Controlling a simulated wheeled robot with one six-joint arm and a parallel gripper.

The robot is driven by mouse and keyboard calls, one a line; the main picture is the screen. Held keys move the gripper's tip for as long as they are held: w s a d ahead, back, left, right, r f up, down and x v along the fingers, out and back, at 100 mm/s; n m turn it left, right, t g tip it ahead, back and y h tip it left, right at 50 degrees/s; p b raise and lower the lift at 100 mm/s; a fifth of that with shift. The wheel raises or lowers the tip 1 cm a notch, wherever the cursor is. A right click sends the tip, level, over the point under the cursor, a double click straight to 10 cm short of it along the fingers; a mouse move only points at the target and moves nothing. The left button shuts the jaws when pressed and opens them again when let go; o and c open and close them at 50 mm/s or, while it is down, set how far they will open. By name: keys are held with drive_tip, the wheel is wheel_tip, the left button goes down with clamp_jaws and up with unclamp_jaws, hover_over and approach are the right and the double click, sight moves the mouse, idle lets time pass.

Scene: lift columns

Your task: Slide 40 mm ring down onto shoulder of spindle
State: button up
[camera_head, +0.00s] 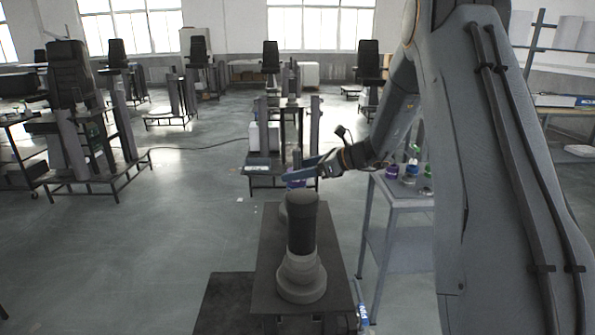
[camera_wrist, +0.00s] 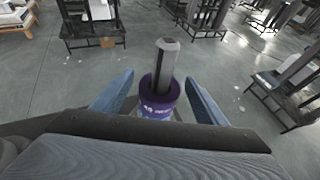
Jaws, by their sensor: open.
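My gripper (camera_wrist: 157,84) is open, with one blue finger on each side of a purple ring (camera_wrist: 158,107) that has white lettering on it. Floor shows between the ring and each finger, so the fingers appear apart from it. The grey spindle (camera_wrist: 166,62) stands up through the ring, which is around it. In the head view my gripper (camera_head: 303,171) is small and far off, over the purple ring (camera_head: 296,184), with the spindle (camera_head: 297,157) behind it. The shoulder is hidden, so I cannot tell whether the ring rests on it.
A dark lift column (camera_head: 302,225) with a pale round base stands in the foreground. A side table (camera_head: 400,196) to the right holds purple and green small parts. Several seats and stands are farther back. Open floor (camera_head: 175,225) lies to the left.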

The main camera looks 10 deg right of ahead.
drive_tip(key=b+v, duration=0.2)
drive_tip(key=v, duration=0.5)
drive_tip(key=shift+s+d+r, duration=0.15)
drive_tip(key=shift+s+d, duration=0.05)
drive_tip(key=shift+d, duration=0.1)
idle(0.4)
